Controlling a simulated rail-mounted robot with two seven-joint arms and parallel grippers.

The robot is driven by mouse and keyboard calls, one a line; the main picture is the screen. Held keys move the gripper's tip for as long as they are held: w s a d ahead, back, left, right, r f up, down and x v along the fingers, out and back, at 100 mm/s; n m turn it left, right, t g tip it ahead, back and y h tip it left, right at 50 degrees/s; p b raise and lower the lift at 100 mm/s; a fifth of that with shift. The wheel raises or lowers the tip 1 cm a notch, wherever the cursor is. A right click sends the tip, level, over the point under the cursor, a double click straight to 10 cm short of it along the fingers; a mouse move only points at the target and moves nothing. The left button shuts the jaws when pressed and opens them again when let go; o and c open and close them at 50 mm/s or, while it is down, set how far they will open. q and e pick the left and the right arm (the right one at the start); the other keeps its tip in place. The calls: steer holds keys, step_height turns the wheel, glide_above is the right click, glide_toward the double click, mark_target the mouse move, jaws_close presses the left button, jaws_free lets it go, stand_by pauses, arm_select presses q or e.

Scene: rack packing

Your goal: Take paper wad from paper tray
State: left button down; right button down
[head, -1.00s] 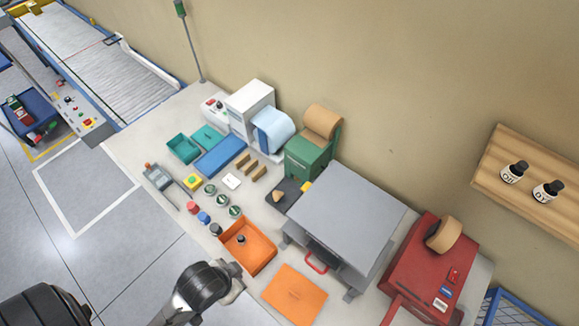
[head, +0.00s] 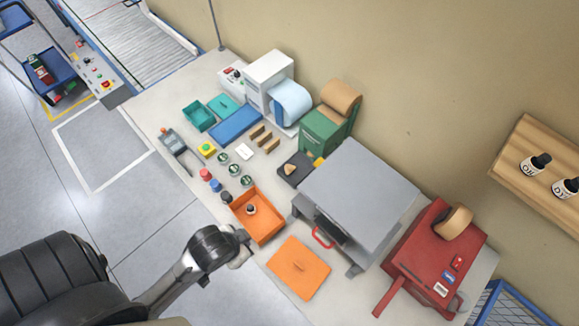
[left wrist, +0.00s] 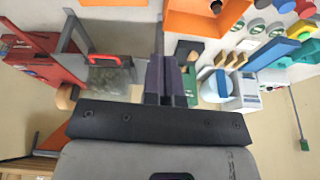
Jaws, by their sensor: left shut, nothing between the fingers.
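A small tan paper wad (head: 290,169) lies on the dark flat paper tray (head: 302,164), in front of the green machine with the brown paper roll. My left gripper (head: 241,238) is at the bench's front edge, beside the orange bin and well short of the tray. In the left wrist view its two dark fingers (left wrist: 165,78) are together with nothing between them. My right gripper is not in view.
The orange bin (head: 280,225) with a small bottle and the orange lid (head: 299,268) lie near the front edge. The large grey machine (head: 362,190) with a red handle stands right of the tray. Several jars (head: 234,169) and brown blocks stand to its left.

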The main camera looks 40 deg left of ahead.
arm_select(q)
steer(key=c, duration=1.9)
jaws_free()
steer(key=o, duration=1.7)
steer(key=shift+c, duration=0.2)
steer(key=shift+w, duration=0.1)
